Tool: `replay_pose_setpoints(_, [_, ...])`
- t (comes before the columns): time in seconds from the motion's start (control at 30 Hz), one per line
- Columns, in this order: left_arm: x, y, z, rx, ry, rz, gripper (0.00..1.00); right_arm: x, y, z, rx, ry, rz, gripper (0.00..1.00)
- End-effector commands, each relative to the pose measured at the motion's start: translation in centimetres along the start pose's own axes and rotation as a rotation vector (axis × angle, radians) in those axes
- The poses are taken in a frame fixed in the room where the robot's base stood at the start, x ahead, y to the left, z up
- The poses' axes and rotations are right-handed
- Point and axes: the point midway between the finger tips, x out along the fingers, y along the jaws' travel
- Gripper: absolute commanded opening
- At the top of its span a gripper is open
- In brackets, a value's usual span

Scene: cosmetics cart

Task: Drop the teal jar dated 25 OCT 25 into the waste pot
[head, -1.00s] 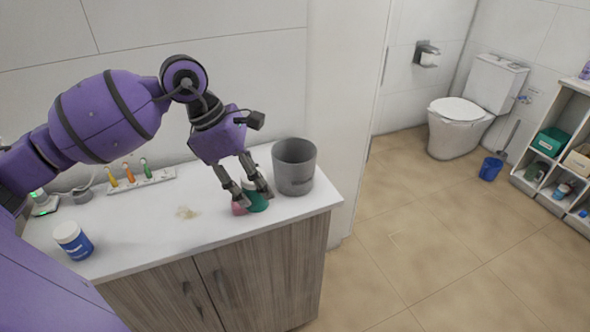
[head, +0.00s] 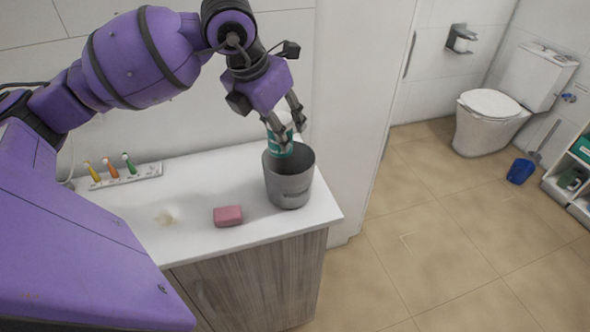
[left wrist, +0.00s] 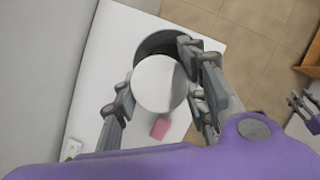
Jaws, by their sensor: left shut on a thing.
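A teal jar with a white lid (head: 284,146) is held between the fingers of my left gripper (head: 286,128), at the mouth of the grey waste pot (head: 290,188). The jar's lower part reaches about the rim; its exact depth is hard to tell. In the left wrist view the round white lid (left wrist: 158,84) sits between both fingers and covers much of the dark pot opening (left wrist: 152,45). No date is readable on the jar. What looks like part of my right gripper (left wrist: 304,108) shows at the right edge of that view; its jaws are unclear.
A pink soap bar (head: 228,216) lies on the white counter (head: 200,190) left of the pot. The counter's right edge is close to the pot.

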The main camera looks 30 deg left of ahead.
Motion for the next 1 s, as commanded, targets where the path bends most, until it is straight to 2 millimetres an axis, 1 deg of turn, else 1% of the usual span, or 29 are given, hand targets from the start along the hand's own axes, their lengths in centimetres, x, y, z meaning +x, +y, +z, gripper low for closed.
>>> replay_pose_setpoints(0.03, [0.6,0.0,-0.2,0.000,0.003,-0.001,0.10,-0.2,0.2,1.5,-0.001,-0.025,0.003,0.40])
replay_pose_setpoints(0.1, [1.1,0.0,-0.5,0.000,0.005,-0.002,0.10,-0.3,0.3,2.7,-0.003,-0.046,0.005,0.40])
replay_pose_setpoints(0.2, [2.2,0.0,-1.0,0.000,0.007,-0.002,0.10,-0.1,0.6,3.4,-0.007,-0.055,0.008,0.40])
replay_pose_setpoints(0.4, [4.5,-0.1,-1.9,0.000,0.007,-0.003,0.10,0.7,0.6,2.9,-0.013,-0.037,0.007,0.40])
replay_pose_setpoints(0.5, [5.1,0.0,-2.1,0.000,0.004,-0.002,0.10,1.0,0.4,2.4,-0.014,-0.027,0.005,0.40])
replay_pose_setpoints(0.63, [5.3,0.0,-2.2,0.001,0.001,-0.001,0.10,1.2,0.3,1.9,-0.010,-0.018,0.004,0.40])
replay_pose_setpoints(0.8, [5.2,0.0,-2.1,0.001,-0.001,-0.001,0.10,1.2,0.2,1.9,-0.006,-0.018,0.004,0.40])
replay_pose_setpoints(0.83, [5.2,0.0,-2.1,0.001,-0.001,-0.001,0.41,1.2,0.2,1.9,-0.006,-0.019,0.005,0.40])
replay_pose_setpoints(1.0, [5.2,0.0,-2.2,0.001,0.000,-0.001,0.62,1.0,0.2,2.5,-0.005,-0.029,0.006,0.40])
